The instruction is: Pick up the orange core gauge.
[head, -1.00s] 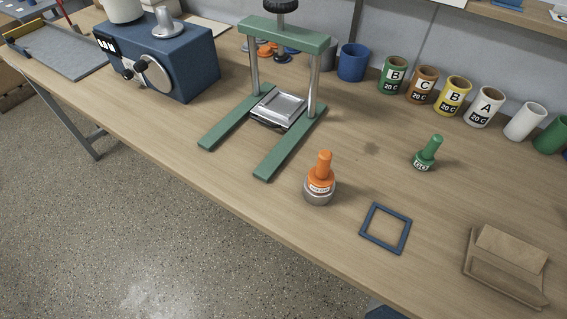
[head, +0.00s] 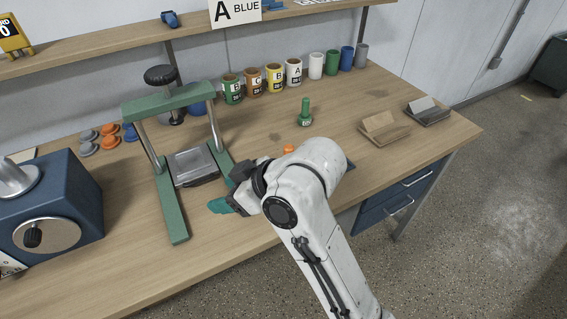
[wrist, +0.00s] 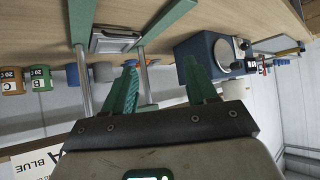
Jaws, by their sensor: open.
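The orange core gauge (head: 289,149) is mostly hidden behind my arm in the head view; only its orange top shows above the white arm link. It does not show in the wrist view. My gripper (head: 222,205) is to the left of the gauge and apart from it, near the right leg of the green press. In the wrist view my gripper (wrist: 160,78) has its two teal fingers spread, with nothing between them. That view looks toward the press and wall, not at the gauge.
A green press (head: 171,205) stands left of my gripper. A green gauge (head: 304,113) stands behind the orange one. Labelled cups (head: 274,78) line the back. A blue machine (head: 60,205) is at far left. A blue frame is mostly hidden.

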